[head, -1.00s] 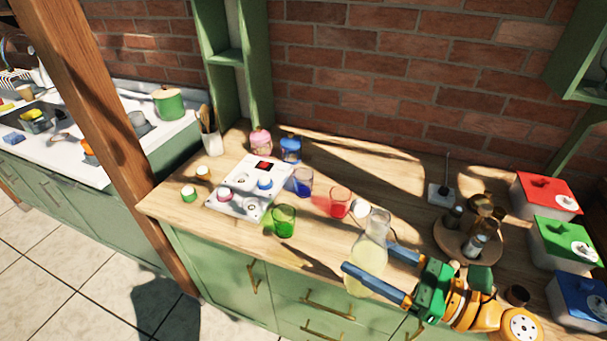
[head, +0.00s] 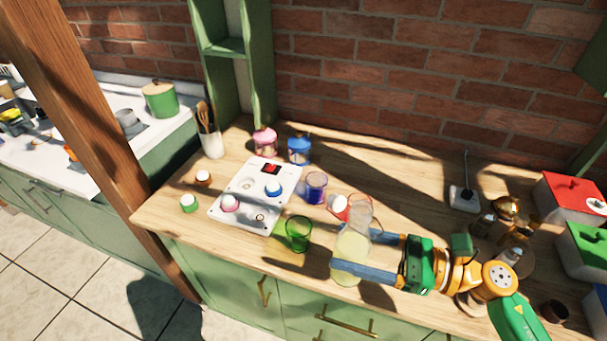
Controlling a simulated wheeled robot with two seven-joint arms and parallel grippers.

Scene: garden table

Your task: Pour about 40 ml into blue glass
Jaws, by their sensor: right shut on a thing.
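My right gripper (head: 376,254) is shut on a clear glass carafe (head: 349,268) that holds pale yellow liquid. The carafe is upright or nearly so, near the front edge of the counter; I cannot tell whether it touches the wood. The blue glass (head: 316,187) stands on the counter to the left of and behind the carafe, beside the white panel. It shows dark blue inside; I cannot tell its liquid level. A green glass (head: 299,233) stands in front of it, left of the carafe. A red glass (head: 340,207) is partly hidden behind the carafe's neck. My left gripper is not in view.
A white panel (head: 225,210) with coloured knobs lies left of the glasses. Pink (head: 265,142) and blue (head: 299,149) lidded jars stand behind it. A round tray with several bottles (head: 508,257) and coloured boxes (head: 571,198) are at right. The counter behind the glasses is clear.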

